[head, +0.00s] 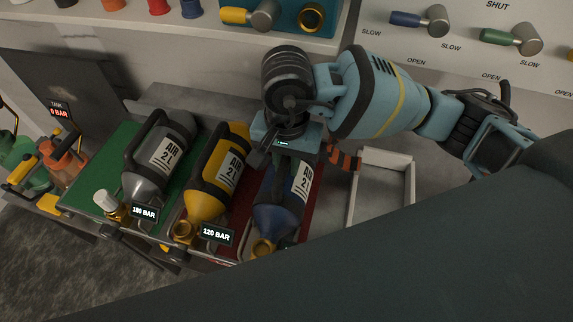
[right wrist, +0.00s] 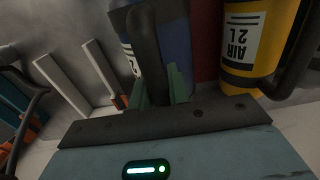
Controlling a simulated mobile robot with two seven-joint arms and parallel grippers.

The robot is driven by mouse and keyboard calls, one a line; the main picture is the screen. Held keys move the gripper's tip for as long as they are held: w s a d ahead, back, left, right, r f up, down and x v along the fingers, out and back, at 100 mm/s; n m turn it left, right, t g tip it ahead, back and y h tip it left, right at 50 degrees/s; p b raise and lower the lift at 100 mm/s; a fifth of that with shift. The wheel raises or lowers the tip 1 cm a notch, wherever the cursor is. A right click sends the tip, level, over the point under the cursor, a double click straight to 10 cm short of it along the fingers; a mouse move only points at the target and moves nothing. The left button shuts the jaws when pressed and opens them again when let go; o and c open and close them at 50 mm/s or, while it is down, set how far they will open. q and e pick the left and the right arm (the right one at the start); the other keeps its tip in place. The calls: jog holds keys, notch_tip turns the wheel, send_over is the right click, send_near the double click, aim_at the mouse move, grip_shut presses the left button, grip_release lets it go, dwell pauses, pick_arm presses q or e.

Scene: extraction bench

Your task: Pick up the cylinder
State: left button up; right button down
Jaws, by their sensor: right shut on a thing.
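A blue cylinder (head: 276,215) labelled AIR 2L lies at the right of a row on the bench, its brass valve toward the lower edge. My right gripper (right wrist: 166,90) is over its upper part, shut on the black handle (right wrist: 145,45) of the blue cylinder. In the head view the wrist hides the fingertips and part of the handle. A yellow cylinder (head: 213,180), also AIR 2L, lies just to its left, tagged 120 BAR. A grey cylinder (head: 155,165) lies further left, tagged 180 BAR. My left gripper is not in view.
An empty pale tray (head: 405,192) sits right of the blue cylinder, with an orange-and-black striped piece (head: 344,159) beside it. Green and orange cylinders (head: 65,162) stand at the far left. A panel with coloured valve handles (head: 420,20) runs behind my arm.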

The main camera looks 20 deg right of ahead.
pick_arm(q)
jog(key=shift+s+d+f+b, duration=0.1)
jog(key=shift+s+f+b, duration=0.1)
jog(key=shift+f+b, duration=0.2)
pick_arm(e)
jog(key=s+a, duration=0.1)
jog(key=s, duration=0.4)
jog(key=s+a+r, duration=0.1)
jog(key=s, duration=0.4)
jog(key=s+a, duration=0.2)
jog(key=s, duration=0.3)
jog(key=shift+r, duration=0.3)
jog(key=shift+w, duration=0.1)
